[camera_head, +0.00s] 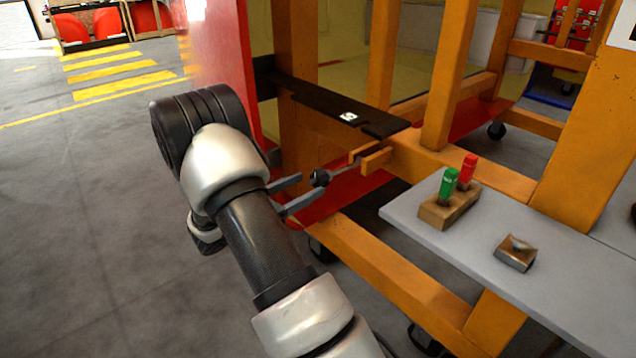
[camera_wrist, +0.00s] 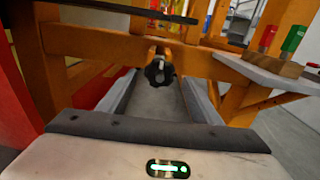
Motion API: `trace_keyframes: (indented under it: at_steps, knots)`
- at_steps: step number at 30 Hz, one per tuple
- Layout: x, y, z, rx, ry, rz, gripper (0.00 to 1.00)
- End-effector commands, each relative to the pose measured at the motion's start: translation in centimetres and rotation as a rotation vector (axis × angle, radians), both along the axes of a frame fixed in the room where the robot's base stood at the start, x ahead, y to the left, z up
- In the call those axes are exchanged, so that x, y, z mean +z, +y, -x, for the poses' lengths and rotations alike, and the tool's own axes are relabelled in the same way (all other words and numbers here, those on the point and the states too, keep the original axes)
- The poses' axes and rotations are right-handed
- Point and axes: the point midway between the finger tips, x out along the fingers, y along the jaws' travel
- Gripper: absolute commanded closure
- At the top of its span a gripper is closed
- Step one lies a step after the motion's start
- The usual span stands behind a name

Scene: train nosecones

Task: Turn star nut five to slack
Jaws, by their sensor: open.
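The dark star nut (camera_head: 320,178) sits on a threaded rod that runs to an orange fork bracket (camera_head: 372,158) on the orange frame. A white label (camera_head: 348,117) on the black strip above it seems to read 5. My gripper (camera_head: 312,184) is open, its two grey fingers pointing at the nut. In the wrist view, the star nut (camera_wrist: 158,71) shows centred between the fingertips of my gripper (camera_wrist: 159,80), with a gap on each side. I cannot tell how far the tips reach past the nut. Nothing is held.
A grey shelf (camera_head: 440,225) on the right carries a wooden block with green (camera_head: 449,183) and red (camera_head: 468,170) markers and a small wooden piece (camera_head: 516,252). The black strip (camera_head: 300,90) runs above the nut. A red panel (camera_head: 215,60) stands behind my arm. The floor at left is free.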

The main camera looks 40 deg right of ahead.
Motion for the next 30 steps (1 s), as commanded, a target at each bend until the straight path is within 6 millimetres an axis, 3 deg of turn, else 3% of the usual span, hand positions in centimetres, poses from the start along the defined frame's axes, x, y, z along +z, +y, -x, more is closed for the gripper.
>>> trace_keyframes:
  at_steps: [3,9,20,22,28,30]
  knots:
    - [-0.1,-2.4,-0.1,-0.003,-0.002,-0.001,0.42]
    - [-0.1,-4.7,-0.4,-0.001,-0.001,-0.001,0.42]
    - [0.0,-5.3,-0.5,0.001,0.0,0.0,0.42]
    - [0.0,-5.3,-0.5,0.001,0.0,0.0,0.48]
    - [0.0,-5.3,-0.5,0.001,0.0,0.0,0.82]
    - [0.0,-5.3,-0.5,0.001,0.0,0.0,0.83]
